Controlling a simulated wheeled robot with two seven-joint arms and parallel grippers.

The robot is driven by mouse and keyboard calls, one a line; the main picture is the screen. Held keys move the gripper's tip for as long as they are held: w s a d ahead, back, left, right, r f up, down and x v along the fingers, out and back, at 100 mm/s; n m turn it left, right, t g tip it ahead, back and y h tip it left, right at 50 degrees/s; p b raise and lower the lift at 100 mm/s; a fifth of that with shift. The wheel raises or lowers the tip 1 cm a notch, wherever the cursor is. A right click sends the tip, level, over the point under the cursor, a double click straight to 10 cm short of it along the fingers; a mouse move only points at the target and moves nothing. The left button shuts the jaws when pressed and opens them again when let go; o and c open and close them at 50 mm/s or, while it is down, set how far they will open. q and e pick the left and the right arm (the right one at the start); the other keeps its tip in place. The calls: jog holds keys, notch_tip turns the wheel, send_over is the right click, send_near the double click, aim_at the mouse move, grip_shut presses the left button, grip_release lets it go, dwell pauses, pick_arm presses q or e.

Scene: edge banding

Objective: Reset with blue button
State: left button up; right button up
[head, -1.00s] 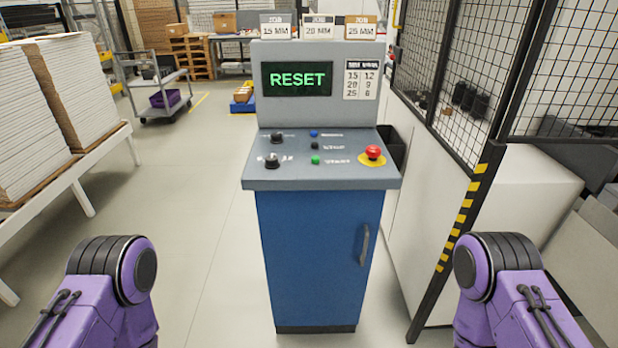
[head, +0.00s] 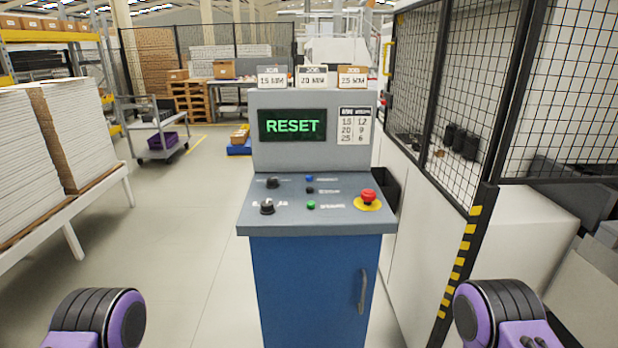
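The blue button (head: 309,179) is small and sits at the top of a short column on the sloped grey panel (head: 330,220) of the control console. A black button (head: 309,190) and a green button (head: 311,205) are below it. Two black knobs (head: 267,207) are to their left, and a red mushroom button (head: 368,196) on a yellow disc is to the right. The screen (head: 292,125) reads RESET in green. Purple parts of my two arms show at the bottom corners, apart from the console. Neither gripper is in view.
The blue cabinet (head: 312,290) stands under the panel, with clear floor to its left. A mesh fence (head: 440,90) with a striped post stands at right. Stacked boards (head: 70,135) lie on a rack at left. Job cards (head: 313,76) stand on the console's top.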

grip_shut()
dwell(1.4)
